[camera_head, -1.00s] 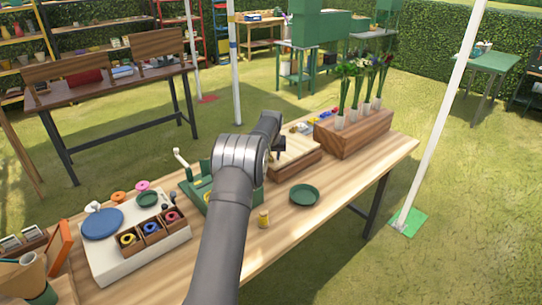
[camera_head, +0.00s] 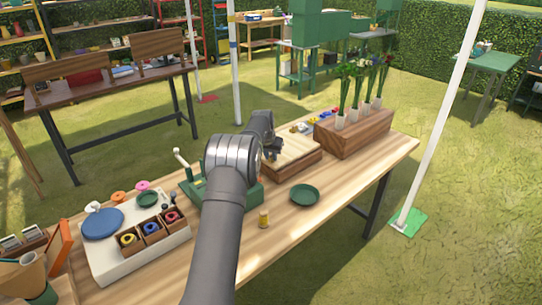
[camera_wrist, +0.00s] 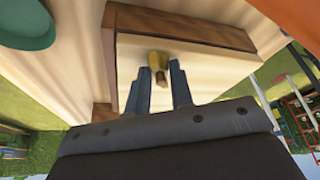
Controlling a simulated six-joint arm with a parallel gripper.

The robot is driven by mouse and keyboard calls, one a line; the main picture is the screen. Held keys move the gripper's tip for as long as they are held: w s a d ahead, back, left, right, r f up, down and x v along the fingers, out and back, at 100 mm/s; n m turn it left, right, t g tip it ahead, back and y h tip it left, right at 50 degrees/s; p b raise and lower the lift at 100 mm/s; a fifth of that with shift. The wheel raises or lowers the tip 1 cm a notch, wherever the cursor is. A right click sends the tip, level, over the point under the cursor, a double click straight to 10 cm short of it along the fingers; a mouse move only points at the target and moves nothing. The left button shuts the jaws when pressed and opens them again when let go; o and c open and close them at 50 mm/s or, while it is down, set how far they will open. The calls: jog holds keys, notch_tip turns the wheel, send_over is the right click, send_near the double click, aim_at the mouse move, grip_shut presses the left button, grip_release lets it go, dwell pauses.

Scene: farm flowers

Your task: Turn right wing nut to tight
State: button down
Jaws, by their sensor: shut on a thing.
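The brass wing nut (camera_wrist: 158,62) shows in the wrist view on the pale top board of a wooden press (camera_wrist: 205,65). My gripper (camera_wrist: 163,76) is shut on the wing nut, with one dark finger on each side. In the head view the press (camera_head: 298,146) stands on the table behind my arm, and my gripper (camera_head: 274,151) is at its left part. The wing nut is too small and covered to make out there. I cannot tell how tight it is.
A wooden planter (camera_head: 355,137) with flowers in white holders stands right of the press. A green dish (camera_head: 304,195) and a small yellow jar (camera_head: 264,218) are in front. A green tool (camera_head: 192,183) stands left. The table's right front is clear.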

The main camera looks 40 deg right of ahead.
jog(key=m+g, duration=0.1)
jog(key=m, duration=0.4)
jog(key=shift+w+r+g+h, duration=0.1)
jog(key=shift+w+g+h, duration=0.1)
jog(key=shift+g+h, duration=0.2)
jog(key=shift+m+g, duration=0.3)
jog(key=shift+m, duration=0.4)
jog(key=shift+r, duration=0.15)
jog(key=c, duration=1.3)
grip_release()
jog(key=shift+o, duration=0.2)
jog(key=shift+a, duration=0.1)
jog(key=v, duration=1.7)
jog(key=shift+w+r, duration=0.1)
jog(key=shift+r, duration=0.05)
